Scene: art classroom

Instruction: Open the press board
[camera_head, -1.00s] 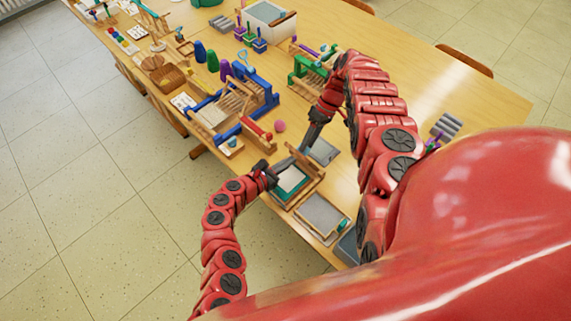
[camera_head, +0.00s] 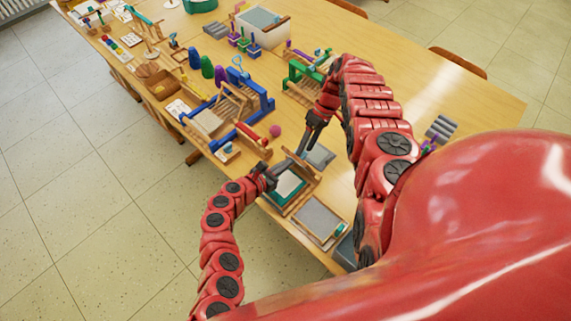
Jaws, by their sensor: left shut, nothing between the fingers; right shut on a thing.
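The press board (camera_head: 298,203) lies near the table's front edge, a wooden frame with a white and teal sheet (camera_head: 285,187) in it. A wooden panel stands tilted along its right side. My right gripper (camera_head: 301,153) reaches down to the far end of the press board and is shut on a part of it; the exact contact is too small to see. My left gripper (camera_head: 270,176) is shut and empty at the board's left edge, close to the sheet; whether it touches is unclear.
A grey framed screen (camera_head: 318,219) lies just right of the press board, and a grey plate (camera_head: 320,156) lies beyond it. The table's right part is mostly clear.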

